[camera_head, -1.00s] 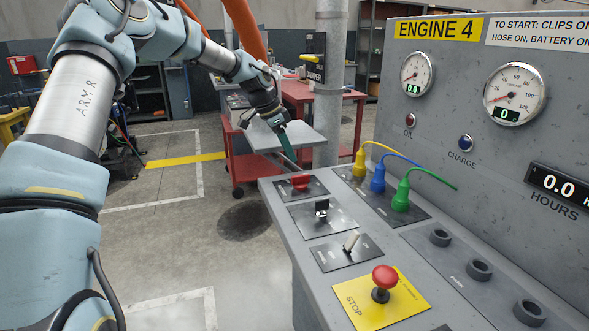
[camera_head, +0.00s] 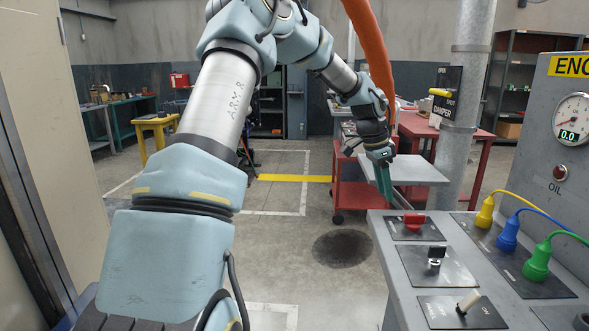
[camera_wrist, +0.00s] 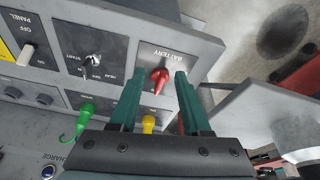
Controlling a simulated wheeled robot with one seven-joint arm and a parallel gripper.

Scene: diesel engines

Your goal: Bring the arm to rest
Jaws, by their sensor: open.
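My arm reaches forward from the left in the head view, bent over at its elbow. My gripper (camera_head: 385,183) points down at the far end of the grey control desk (camera_head: 402,285), near the red battery switch (camera_head: 413,222). In the wrist view my gripper (camera_wrist: 157,98) has its two green fingers apart. The red battery switch (camera_wrist: 160,80) shows between the fingertips, with nothing gripped. I cannot tell how far the fingertips are from the switch.
Yellow (camera_head: 485,211), blue (camera_head: 508,233) and green (camera_head: 537,259) plugs stand on the desk. The engine panel (camera_head: 567,160) rises at right. A pole (camera_head: 467,90) and red cart (camera_head: 350,195) stand behind the gripper. Open floor lies left of the desk.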

